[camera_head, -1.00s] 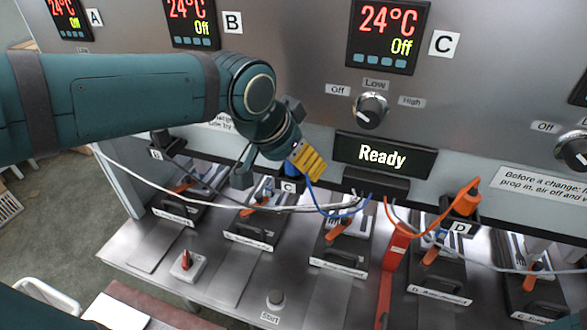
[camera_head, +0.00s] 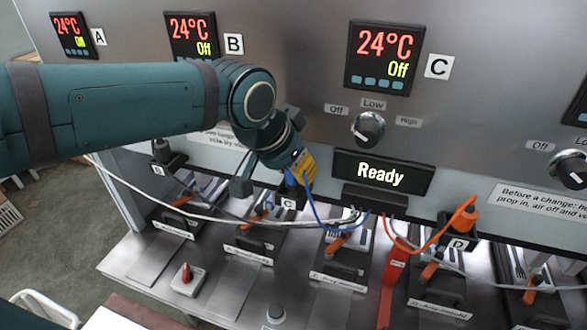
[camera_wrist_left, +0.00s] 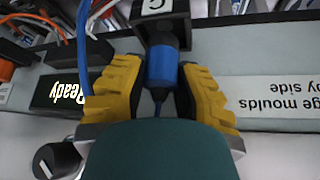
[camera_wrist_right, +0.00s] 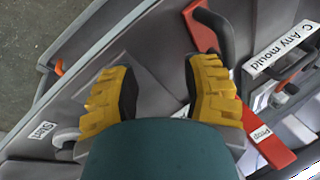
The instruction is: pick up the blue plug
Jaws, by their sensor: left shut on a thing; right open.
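The blue plug (camera_wrist_left: 162,68) is between the yellow fingers of my left gripper (camera_wrist_left: 160,85) in the left wrist view, with its dark end towards the black holder labelled C (camera_wrist_left: 160,18). In the head view my left gripper (camera_head: 301,166) is just above the holder C (camera_head: 288,203), and its fingers largely hide the plug. I cannot tell whether the plug's end is clear of the holder. A blue cable (camera_head: 322,220) hangs from the gripper area. My right gripper (camera_wrist_right: 165,85) is open and empty in the right wrist view, over the grey bench.
An orange plug (camera_head: 465,218) stands in the holder labelled D. Moulds with black handles and orange levers line the bench. A red prop (camera_head: 395,265) stands between moulds. White and grey cables (camera_head: 240,218) cross below the left gripper. A "Ready" display (camera_head: 382,172) is close on the right.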

